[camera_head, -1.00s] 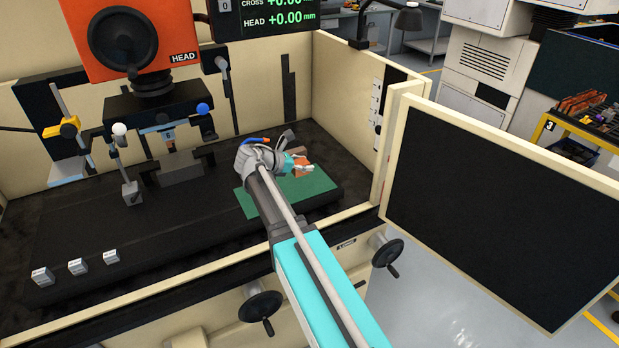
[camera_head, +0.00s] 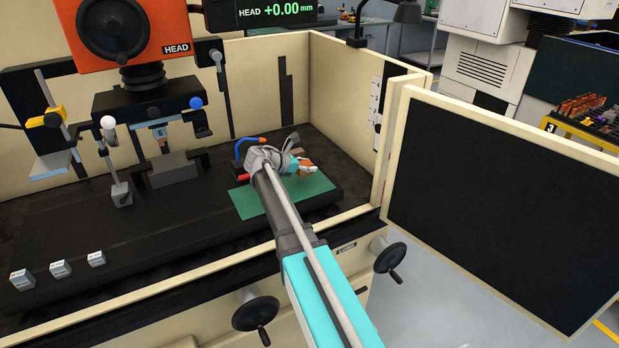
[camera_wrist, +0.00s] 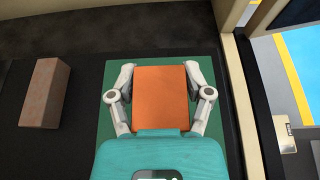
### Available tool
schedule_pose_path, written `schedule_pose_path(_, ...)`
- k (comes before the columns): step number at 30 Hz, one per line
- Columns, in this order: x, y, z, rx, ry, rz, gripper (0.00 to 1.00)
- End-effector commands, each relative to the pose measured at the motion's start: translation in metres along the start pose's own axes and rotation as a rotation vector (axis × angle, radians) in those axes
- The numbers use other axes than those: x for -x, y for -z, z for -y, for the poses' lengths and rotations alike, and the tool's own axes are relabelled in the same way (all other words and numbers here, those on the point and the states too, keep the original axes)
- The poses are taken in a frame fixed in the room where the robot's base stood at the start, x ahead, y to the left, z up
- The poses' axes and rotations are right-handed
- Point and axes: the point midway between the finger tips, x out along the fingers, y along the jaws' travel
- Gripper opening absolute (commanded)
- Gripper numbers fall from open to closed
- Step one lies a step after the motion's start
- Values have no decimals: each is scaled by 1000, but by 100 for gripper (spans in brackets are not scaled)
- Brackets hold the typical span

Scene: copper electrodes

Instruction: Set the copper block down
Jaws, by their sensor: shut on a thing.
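The copper block (camera_wrist: 162,97) is a smooth orange block between the two fingers of my gripper (camera_wrist: 161,82) in the wrist view. The fingers are shut on its left and right sides. It is over the green mat (camera_wrist: 119,66), with mat showing on both sides and beyond it. In the head view my gripper (camera_head: 303,168) is over the mat (camera_head: 253,207), at its far right part, and the copper block (camera_head: 306,162) shows only partly. I cannot tell whether the block touches the mat or is held slightly above it.
A brown block (camera_wrist: 45,93) lies on the dark bed left of the mat. The enclosure wall (camera_wrist: 237,15) is close on the right. Several small white blocks (camera_head: 60,269) stand at the bed's front left. The open door (camera_head: 500,190) is at right.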

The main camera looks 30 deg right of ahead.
Motion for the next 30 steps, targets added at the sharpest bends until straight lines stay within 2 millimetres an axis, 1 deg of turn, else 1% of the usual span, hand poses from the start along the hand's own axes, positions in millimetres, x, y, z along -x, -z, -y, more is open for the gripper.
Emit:
schedule_pose_path(9, 0, 0, 0, 1, -1, 2, 3)
schedule_pose_path(14, -2, 2, -2, 1, -1, 2, 3)
schedule_pose_path(19, -11, 11, -8, 0, 0, 2, 3)
schedule_pose_path(24, -15, 24, -7, 1, -1, 2, 3)
schedule_pose_path(30, -19, 34, -7, 1, -1, 2, 3)
